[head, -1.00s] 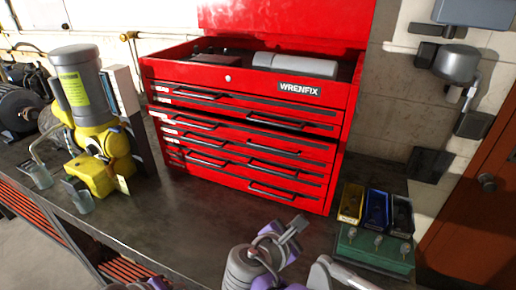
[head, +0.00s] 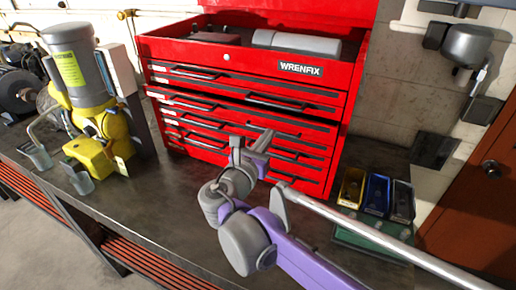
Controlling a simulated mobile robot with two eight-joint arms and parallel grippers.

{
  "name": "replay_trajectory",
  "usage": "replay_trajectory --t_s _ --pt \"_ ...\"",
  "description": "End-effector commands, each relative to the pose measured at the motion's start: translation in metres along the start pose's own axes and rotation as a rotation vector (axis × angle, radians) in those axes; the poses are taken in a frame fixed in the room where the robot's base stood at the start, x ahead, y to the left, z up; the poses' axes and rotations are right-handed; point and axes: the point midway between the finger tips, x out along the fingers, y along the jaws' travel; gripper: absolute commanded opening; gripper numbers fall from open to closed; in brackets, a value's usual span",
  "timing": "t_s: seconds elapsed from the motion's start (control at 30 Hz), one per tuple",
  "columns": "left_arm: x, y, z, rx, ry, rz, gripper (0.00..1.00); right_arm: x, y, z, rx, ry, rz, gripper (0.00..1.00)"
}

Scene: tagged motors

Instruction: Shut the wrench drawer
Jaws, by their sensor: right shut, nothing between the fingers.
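The red WRENFIX tool chest (head: 345,110) stands on the dark workbench. The small labels at the left of the drawers are too small to read, so I cannot tell by label which holds wrenches. My right gripper (head: 262,140) is shut and empty, in front of the right half of the chest front. It hides part of the drawer fronts and handles; I cannot tell whether it touches them. My left gripper is not in view.
The bench front is clear at left centre.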

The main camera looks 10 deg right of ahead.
Motion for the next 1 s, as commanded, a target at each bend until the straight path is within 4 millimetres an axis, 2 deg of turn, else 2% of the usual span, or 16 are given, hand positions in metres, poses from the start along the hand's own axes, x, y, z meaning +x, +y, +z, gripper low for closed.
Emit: replay_trajectory --t_s 0.1,0.23,0.73,1.0 --pt "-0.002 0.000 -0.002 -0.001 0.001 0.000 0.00 0.018 -0.001 0.001 0.000 0.000 -0.003 0.00" --pt "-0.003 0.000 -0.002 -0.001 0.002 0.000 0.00 0.029 0.000 0.000 0.000 0.000 -0.001 0.00" --pt "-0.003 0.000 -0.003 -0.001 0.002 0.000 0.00 0.037 0.000 0.000 0.001 0.001 0.000 0.00" --pt "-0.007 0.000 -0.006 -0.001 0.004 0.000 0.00 0.073 0.000 0.001 0.001 0.000 -0.001 0.00"
